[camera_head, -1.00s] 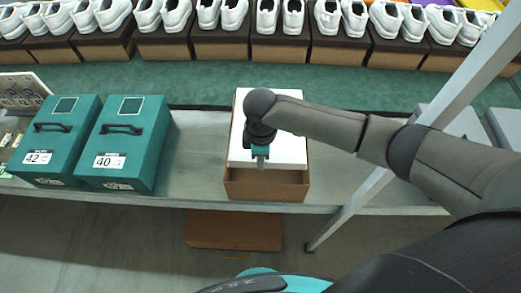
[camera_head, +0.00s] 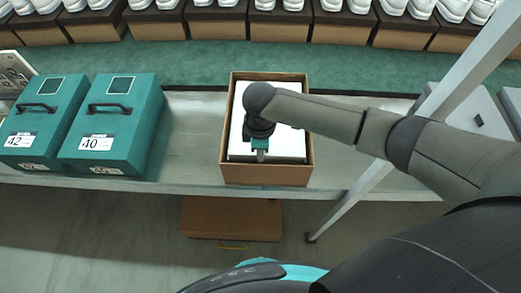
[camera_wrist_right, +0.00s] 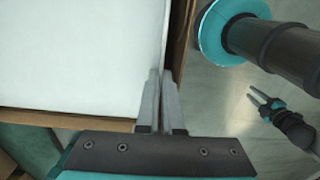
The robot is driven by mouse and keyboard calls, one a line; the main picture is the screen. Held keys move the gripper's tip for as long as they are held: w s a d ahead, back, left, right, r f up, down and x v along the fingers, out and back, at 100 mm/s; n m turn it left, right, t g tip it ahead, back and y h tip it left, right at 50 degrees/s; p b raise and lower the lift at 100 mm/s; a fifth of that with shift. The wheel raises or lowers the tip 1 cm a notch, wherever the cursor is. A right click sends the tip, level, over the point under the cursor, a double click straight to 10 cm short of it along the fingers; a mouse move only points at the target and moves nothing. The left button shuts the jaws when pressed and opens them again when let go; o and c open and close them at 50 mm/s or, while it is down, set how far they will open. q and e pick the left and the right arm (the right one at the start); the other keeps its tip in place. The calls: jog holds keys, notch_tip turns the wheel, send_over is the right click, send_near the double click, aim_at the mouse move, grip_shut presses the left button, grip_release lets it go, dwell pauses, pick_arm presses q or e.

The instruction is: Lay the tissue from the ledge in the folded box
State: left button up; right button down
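The tissue (camera_head: 290,143) is a flat white sheet lying within the walls of the folded box (camera_head: 266,175), a brown open carton on the grey ledge (camera_head: 195,130). My right gripper (camera_head: 261,156) is over the box near its front wall. In the right wrist view its fingers (camera_wrist_right: 161,75) are close together, pinching the right edge of the tissue (camera_wrist_right: 75,50). The box wall (camera_wrist_right: 180,40) shows just beside them. My left gripper (camera_wrist_right: 263,99) shows in the right wrist view with fingers apart and empty, away from the box; the head view does not show it.
Two teal shoe boxes (camera_head: 117,125) (camera_head: 40,123) stand left on the ledge. A slanted grey post (camera_head: 365,185) and grey boxes (camera_head: 470,105) are at right. Pairs of white shoes on cartons line the back. A brown carton (camera_head: 232,218) sits below the ledge.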

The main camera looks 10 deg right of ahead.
jog(key=shift+f+b, duration=2.55)
jog(key=shift+f, duration=2.1)
jog(key=c, duration=1)
grip_release()
jog(key=shift+r, duration=0.1)
notch_tip(320, 180, up, 15)
jog(key=p, duration=1.6)
